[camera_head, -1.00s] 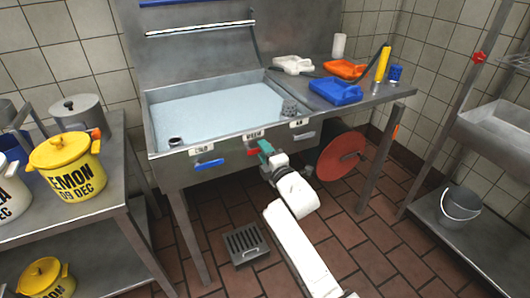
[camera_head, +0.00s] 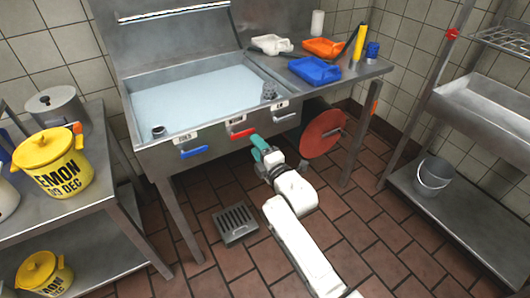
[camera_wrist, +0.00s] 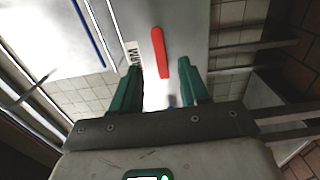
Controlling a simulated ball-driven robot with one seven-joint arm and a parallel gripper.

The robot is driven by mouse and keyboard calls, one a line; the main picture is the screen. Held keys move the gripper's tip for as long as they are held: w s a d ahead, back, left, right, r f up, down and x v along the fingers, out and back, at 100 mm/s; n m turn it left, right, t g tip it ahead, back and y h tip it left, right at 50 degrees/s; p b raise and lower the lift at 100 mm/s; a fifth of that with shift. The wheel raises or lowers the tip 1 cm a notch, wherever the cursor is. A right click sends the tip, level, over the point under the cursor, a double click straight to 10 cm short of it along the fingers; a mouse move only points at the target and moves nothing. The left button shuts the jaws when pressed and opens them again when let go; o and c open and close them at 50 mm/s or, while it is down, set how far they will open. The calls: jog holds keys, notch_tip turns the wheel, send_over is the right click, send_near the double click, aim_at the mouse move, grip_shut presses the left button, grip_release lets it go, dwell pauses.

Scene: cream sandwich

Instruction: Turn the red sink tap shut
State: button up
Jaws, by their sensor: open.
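The red tap handle (camera_head: 241,132) is on the front of the steel sink (camera_head: 140,150), under a white label, between a blue handle and a grey one. In the wrist view the red handle (camera_wrist: 158,52) lies lengthwise ahead of the fingers, above the gap between them. My gripper (camera_head: 258,142), with green fingers, is just right of and below the red handle in the head view. In the wrist view my gripper (camera_wrist: 158,75) has its two fingers spread with nothing between them. The handle appears untouched, though the exact distance is unclear.
A blue handle (camera_head: 194,153) is left of the red one and a grey handle (camera_head: 285,117) right. A red hose reel (camera_head: 323,134) hangs under the counter at right. A floor drain (camera_head: 236,224) lies below. Yellow lidded pots (camera_head: 50,163) stand on the left bench.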

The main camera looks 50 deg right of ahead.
jog(key=shift+v, duration=2.2)
jog(key=s+a+f+m+g+y+p, duration=0.4)
jog(key=s+a+f+m+g+y, duration=0.25)
jog(key=s+a, duration=0.5)
jog(key=s+a+r+m+g+h+p, duration=0.1)
jog(key=s+m+g, duration=0.7)
jog(key=s, duration=1)
jog(key=shift+s+a+r+m+g+h+p, duration=0.3)
jog(key=shift+a+g+p, duration=0.35)
jog(key=shift+g, duration=0.3)
